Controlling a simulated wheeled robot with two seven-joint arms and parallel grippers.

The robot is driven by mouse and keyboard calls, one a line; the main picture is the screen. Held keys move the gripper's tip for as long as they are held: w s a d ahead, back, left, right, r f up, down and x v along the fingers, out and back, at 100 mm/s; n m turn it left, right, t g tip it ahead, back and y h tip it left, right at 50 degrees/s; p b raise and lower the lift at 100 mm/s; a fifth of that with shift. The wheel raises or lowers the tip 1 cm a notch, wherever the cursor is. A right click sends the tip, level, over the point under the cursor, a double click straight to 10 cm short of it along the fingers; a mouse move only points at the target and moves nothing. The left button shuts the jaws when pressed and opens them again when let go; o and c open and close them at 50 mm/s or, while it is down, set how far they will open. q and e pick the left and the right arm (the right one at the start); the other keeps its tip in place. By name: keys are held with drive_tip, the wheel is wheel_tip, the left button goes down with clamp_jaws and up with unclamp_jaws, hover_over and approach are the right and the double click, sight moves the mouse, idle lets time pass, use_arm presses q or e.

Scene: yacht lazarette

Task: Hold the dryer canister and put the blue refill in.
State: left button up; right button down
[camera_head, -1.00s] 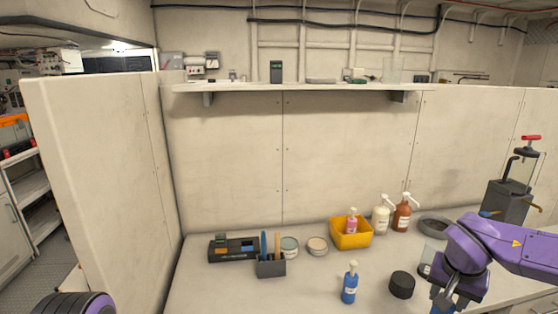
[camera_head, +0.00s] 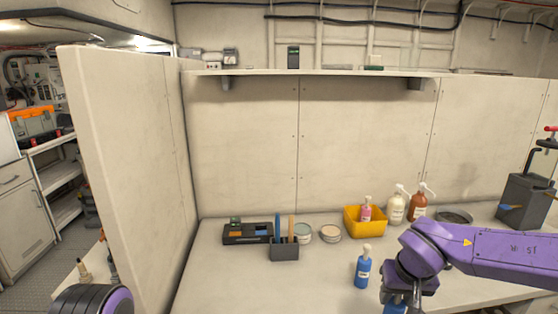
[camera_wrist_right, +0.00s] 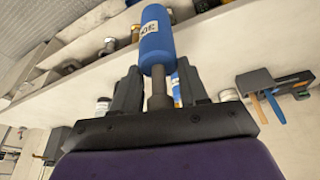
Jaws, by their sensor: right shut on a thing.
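My right gripper (camera_wrist_right: 158,88) is shut on the grey stem of the blue refill (camera_wrist_right: 156,38), a labelled blue cylinder. In the head view the right gripper (camera_head: 396,296) is above the front right of the bench, and only a bit of the blue refill (camera_head: 394,309) shows at the bottom edge. I cannot make out the dryer canister; my right arm covers that part of the bench. My left gripper is out of view; only part of my left arm shows at bottom left.
A blue pump bottle (camera_head: 362,268) stands left of the right gripper. Behind are a yellow bin (camera_head: 365,229), a white pump bottle (camera_head: 396,208), a brown one (camera_head: 418,205) and a grey tool holder (camera_head: 284,252). A dark metal box (camera_head: 524,200) stands far right. The front left bench is clear.

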drive_tip(key=s+a+f+n+b, duration=0.2)
drive_tip(key=a+f, duration=0.4)
drive_tip(key=f, duration=0.5)
drive_tip(key=shift+s+f+y+b, duration=0.15)
drive_tip(key=shift+s+y+b, duration=0.15)
drive_tip(key=shift+b, duration=0.35)
